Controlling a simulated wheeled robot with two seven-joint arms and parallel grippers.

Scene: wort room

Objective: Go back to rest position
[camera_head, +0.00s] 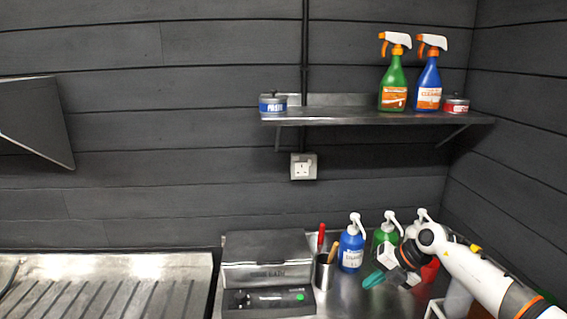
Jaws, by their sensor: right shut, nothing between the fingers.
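My right arm comes in from the lower right, over the metal counter (345,297). My right gripper (376,278) is at its end, low over the counter, in front of the pump bottles. It is shut, with nothing between its fingers. It overlaps the green pump bottle (384,235) in the picture; I cannot tell whether they touch. My left gripper and left arm are not in view.
A blue pump bottle (351,245), a utensil cup (324,272) and a boxy grey device (267,272) stand left of the gripper. Another pump bottle and a red item are partly hidden by my arm. Above, a wall shelf (345,117) holds spray bottles and tins.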

